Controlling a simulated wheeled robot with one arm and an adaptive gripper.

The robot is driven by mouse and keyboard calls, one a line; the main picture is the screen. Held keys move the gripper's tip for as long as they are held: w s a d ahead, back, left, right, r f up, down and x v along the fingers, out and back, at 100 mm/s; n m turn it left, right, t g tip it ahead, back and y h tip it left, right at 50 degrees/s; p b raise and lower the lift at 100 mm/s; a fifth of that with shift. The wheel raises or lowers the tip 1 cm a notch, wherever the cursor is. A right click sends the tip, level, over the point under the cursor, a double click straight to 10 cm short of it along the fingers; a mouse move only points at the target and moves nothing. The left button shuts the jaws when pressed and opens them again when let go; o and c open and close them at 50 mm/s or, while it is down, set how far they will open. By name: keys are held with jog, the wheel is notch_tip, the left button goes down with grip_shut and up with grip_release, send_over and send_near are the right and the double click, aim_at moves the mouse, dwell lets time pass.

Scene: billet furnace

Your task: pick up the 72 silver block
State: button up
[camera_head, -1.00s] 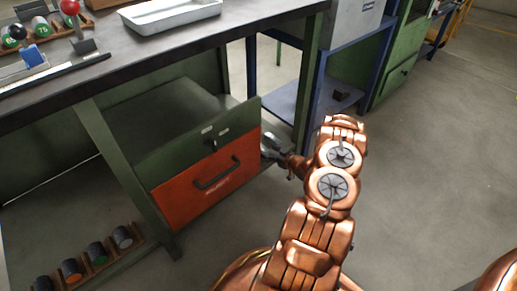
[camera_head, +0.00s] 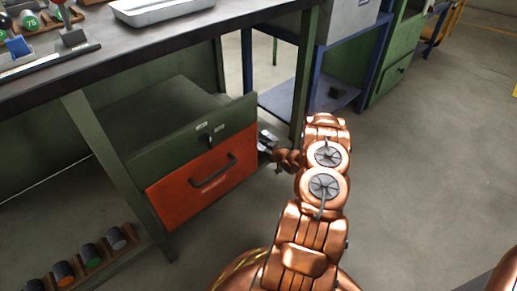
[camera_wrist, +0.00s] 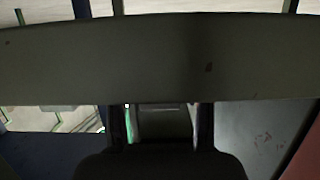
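No block with a readable 72 shows. A grey-ended cylindrical block (camera_head: 117,237) lies at the right end of a low rack under the bench; its number is too small to read. My gripper (camera_head: 267,143) is beside the right edge of the orange drawer (camera_head: 205,180), well to the right of that rack and partly hidden by the drawer unit. In the wrist view my gripper's dark fingers (camera_wrist: 160,112) stand apart.
The low rack (camera_head: 100,268) also holds green- and orange-ended blocks. On the bench top (camera_head: 105,60) are a white tray (camera_head: 160,8), a rack with a green-ended 75 block (camera_head: 31,22) and a red-knobbed lever (camera_head: 57,3). A blue-framed stand (camera_head: 300,98) is behind; the floor at right is clear.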

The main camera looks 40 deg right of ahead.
grip_shut()
dwell(0.6)
